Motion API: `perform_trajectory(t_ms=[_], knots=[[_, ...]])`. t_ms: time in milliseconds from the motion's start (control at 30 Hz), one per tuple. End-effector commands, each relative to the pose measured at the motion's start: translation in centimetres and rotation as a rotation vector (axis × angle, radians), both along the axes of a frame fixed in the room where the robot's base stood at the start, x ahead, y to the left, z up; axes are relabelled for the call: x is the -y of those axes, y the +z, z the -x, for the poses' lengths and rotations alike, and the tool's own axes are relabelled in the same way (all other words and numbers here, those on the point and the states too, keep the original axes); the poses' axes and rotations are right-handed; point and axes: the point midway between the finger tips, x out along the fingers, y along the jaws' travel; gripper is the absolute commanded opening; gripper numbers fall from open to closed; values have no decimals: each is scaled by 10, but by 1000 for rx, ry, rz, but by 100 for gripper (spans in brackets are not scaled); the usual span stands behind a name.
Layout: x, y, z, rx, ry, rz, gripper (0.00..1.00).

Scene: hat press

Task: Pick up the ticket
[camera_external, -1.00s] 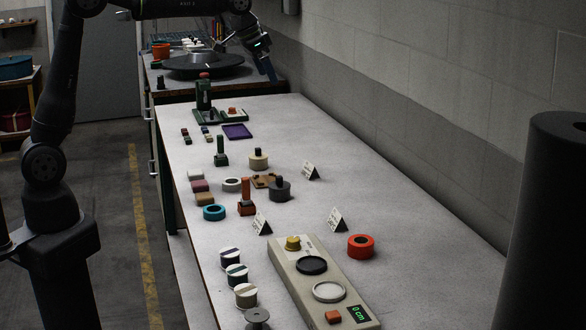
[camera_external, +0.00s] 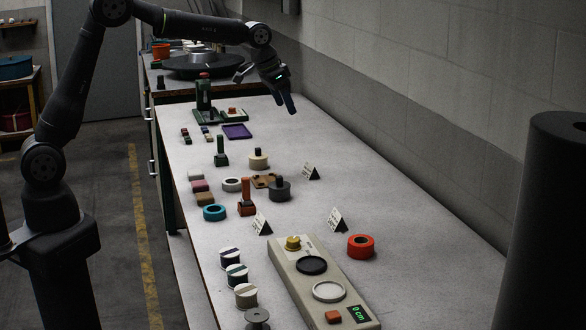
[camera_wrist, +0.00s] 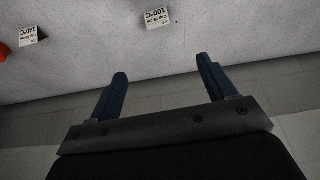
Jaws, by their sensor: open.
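Three small white folded tickets stand on the long grey table. One ticket (camera_external: 311,171) is at the middle right, one (camera_external: 338,220) is beside the red ring, and one (camera_external: 262,224) is further left. In the wrist view, a ticket (camera_wrist: 158,19) reading 100°C lies beyond my fingers near the top edge. Another ticket (camera_wrist: 29,36) reading 140°C is at the upper left. I cannot tell which one the task means. My gripper (camera_external: 289,104) is open and empty above the far right of the table, apart from all tickets. Its two fingers (camera_wrist: 160,78) show spread in the wrist view.
A red ring (camera_external: 361,246) is right of the nearer tickets. A beige control box (camera_external: 322,279) and several spools (camera_external: 237,275) stand in front. The wall (camera_external: 440,110) runs along the right; the table's right strip is bare.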

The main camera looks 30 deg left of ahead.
Motion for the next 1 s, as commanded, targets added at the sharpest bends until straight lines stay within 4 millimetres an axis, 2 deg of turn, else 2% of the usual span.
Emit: perform_trajectory(t_ms=[33,100,333,700,833,1000], knots=[[6,-16,-3,-4,8,-3,76],[11,-31,-7,-3,20,-1,76],[21,-62,-16,-1,31,-1,76],[39,-133,-39,-2,31,-1,76],[43,-148,-44,-1,30,0,76],[45,-156,-47,0,30,1,76]])
